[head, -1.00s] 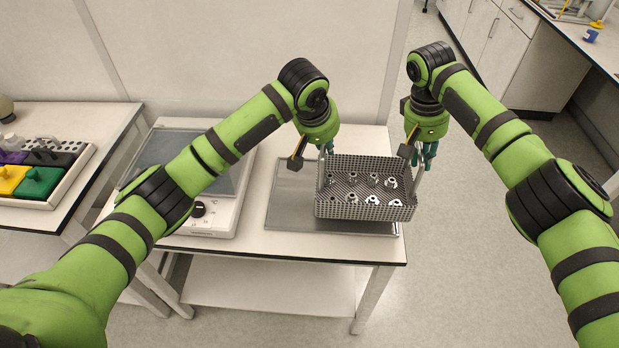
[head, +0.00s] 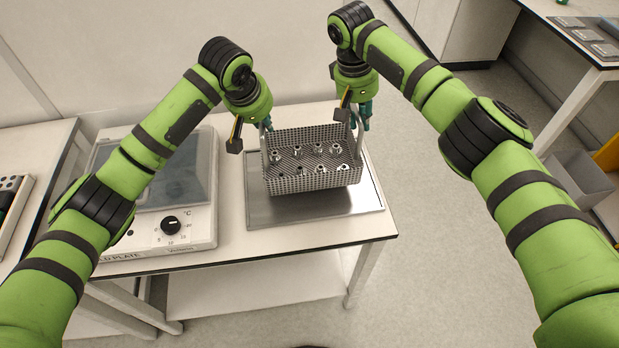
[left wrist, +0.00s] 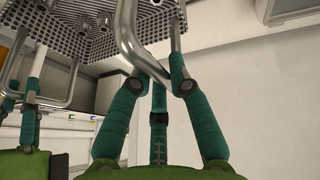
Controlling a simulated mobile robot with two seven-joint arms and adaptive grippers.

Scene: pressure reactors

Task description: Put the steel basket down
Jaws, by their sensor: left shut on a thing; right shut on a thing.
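The steel basket (head: 312,182) is a perforated box with several small metal fittings inside and a bar handle at each end. My left gripper (head: 267,126) is shut on the basket's left handle, which shows as a bent bar between the green fingers (left wrist: 157,78) in the left wrist view. My right gripper (head: 361,120) is shut on the right handle. The fingertips are partly hidden in the head view.
The white table (head: 225,258) has a narrow free strip in front. At the far left, a rack (head: 12,200) sits on another table. A grey bin (head: 578,180) is on the right.

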